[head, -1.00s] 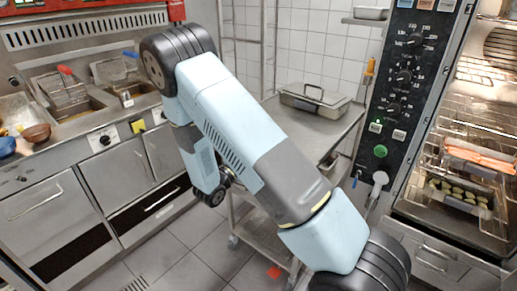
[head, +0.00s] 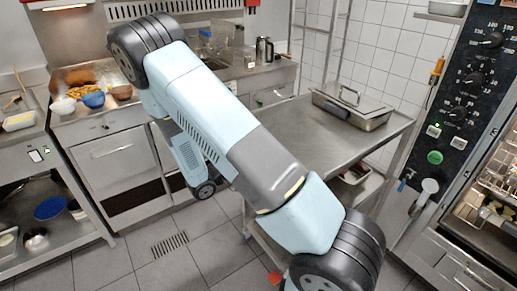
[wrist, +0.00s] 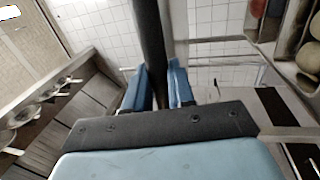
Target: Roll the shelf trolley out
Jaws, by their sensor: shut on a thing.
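The shelf trolley (head: 300,137) is a steel frame with a flat top, beside the oven in the head view. A lidded steel pan (head: 352,108) stands at the right of its top, and a lower tray (head: 358,173) shows beneath. My arm crosses in front and hides part of its frame. I cannot tell which part of the trolley this bar is.
The oven (head: 478,215) stands close on the right. On the left are a counter with bowls (head: 93,100) and a shelf unit (head: 22,185). A kettle (head: 264,50) stands at the back. Grey tiled floor (head: 105,265) is free at lower left.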

